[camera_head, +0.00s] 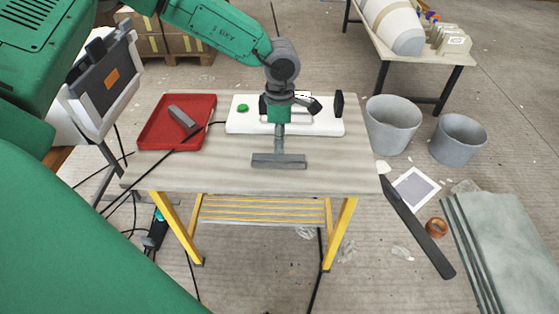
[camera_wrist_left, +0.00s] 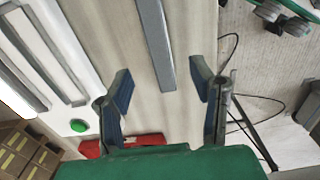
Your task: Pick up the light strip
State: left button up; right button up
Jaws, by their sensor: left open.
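A long, narrow grey bar, probably the light strip (camera_head: 265,162), lies on the table near its front edge. It also shows in the left wrist view (camera_wrist_left: 154,40), running from the top edge down to its near end. My left gripper (camera_head: 279,146) points down over the bar in the head view and hides part of the table behind it. In the left wrist view my left gripper (camera_wrist_left: 163,78) has its blue-padded fingers spread wide, with nothing between them touching either pad. The bar's near end lies in the gap, beyond the fingers. My right gripper is not seen.
A white panel (camera_head: 236,127) with a green button (camera_head: 243,108) stands behind the bar. A red tray (camera_head: 150,140) holding another grey piece (camera_head: 182,118) is at the left. Grey bins (camera_head: 393,125) stand right of the table (camera_head: 220,180). A dark cable crosses the table's left side.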

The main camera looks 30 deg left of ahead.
aim_at(278, 156)
pick_arm(q)
notch_tip(278, 156, down, 2)
jog(key=shift+w+d+f, duration=0.1)
jog(key=shift+w+f, duration=0.05)
jog(key=shift+f, duration=0.35)
jog(key=f, duration=0.2)
jog(key=a+f+b, duration=0.1)
jog(key=f, duration=0.1)
jog(key=shift+f, duration=0.4)
jog(key=shift+d+f, duration=0.1)
jog(key=shift+d, duration=0.15)
jog(key=shift+c, duration=0.5)
grip_shut()
